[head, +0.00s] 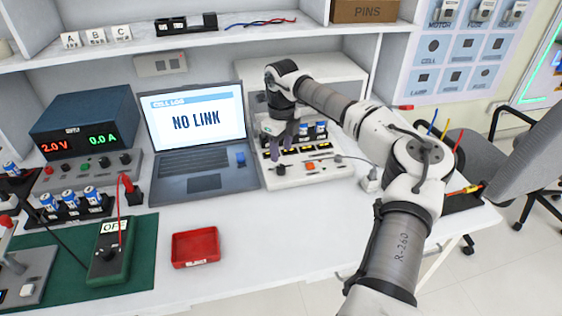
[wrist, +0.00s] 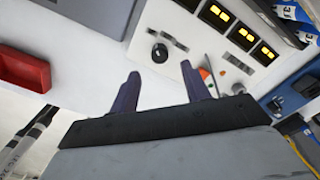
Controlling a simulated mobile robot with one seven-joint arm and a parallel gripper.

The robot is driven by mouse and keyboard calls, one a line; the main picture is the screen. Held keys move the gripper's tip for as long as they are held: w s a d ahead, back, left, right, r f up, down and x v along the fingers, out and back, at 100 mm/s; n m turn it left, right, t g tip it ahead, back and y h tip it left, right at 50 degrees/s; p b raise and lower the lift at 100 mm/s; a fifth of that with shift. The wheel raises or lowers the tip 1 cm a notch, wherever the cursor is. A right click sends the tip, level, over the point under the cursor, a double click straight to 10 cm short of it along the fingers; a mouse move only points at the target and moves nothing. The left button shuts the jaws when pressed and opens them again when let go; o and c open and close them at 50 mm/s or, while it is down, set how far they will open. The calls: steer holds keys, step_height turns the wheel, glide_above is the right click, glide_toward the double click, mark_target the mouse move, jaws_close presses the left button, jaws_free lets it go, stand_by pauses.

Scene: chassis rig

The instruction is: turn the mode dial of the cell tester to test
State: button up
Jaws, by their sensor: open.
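The cell tester (head: 322,175) is a white box right of the laptop, with yellow-lit displays, blue-and-white cells at its back and an orange button. Its mode dial (wrist: 160,53) is a small black knob on the white panel in the wrist view; it also shows at the tester's front left in the head view (head: 281,171). The dial's markings are too small to read. My gripper (wrist: 159,76) is open and empty, its two dark purple fingers pointing at the panel. The dial appears just beyond the fingertips, between their lines, apart from both.
A laptop (head: 205,185) reading NO LINK stands left of the tester. A red tray (head: 195,246) lies in front on clear white bench. A shelf runs above.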

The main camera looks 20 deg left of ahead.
mark_target(281, 166)
step_height(281, 166, down, 6)
steer(key=shift+f+p, duration=0.1)
steer(key=shift+p, duration=0.3)
steer(key=shift+c, duration=0.4)
steer(key=c, duration=0.9)
